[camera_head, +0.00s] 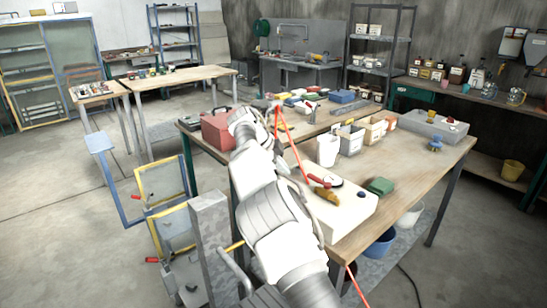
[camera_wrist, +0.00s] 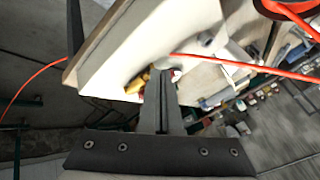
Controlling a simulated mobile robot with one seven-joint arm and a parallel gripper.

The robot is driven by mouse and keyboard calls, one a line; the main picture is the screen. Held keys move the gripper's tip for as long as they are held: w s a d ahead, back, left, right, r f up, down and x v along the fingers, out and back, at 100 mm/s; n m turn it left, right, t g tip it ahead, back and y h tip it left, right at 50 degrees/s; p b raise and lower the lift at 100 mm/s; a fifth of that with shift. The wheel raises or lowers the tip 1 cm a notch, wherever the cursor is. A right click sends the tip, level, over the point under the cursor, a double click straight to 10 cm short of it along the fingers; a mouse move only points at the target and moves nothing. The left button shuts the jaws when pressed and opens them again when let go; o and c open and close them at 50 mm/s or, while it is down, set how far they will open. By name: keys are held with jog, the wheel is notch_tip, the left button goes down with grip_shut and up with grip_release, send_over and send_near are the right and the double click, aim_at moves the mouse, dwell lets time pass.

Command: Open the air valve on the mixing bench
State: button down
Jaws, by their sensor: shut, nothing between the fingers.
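The mixing bench (camera_head: 405,185) is the long wooden table on the right. A pale block (camera_head: 345,212) on its near end carries a red-handled tool (camera_head: 320,181) and a yellow-brown item (camera_head: 326,195). I cannot make out an air valve for sure. An orange-red hose (camera_head: 292,142) loops over the bench and hangs down its front. My arm reaches over the near left edge of the bench and hides my fingertips in the head view. In the wrist view my gripper (camera_wrist: 163,74) is shut and empty. Its tips overlap a yellow item (camera_wrist: 138,83), and the hose (camera_wrist: 240,65) crosses just beyond.
A red toolbox (camera_head: 217,129) stands on the bench beside my arm. White tubs, small boxes and a grey tray (camera_head: 430,127) fill the middle and far right. A blue bucket (camera_head: 380,246) sits below. Framed panels (camera_head: 165,180) stand at left. Open floor lies at far left.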

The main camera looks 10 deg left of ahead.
jog(key=shift+s+a+r+p, duration=0.15)
jog(key=shift+a+r+p, duration=0.35)
jog(key=shift+a+r, duration=0.3)
jog(key=shift+s+a+r+p, duration=0.1)
jog(key=shift+a+r+p, duration=0.45)
jog(key=shift+r, duration=0.45)
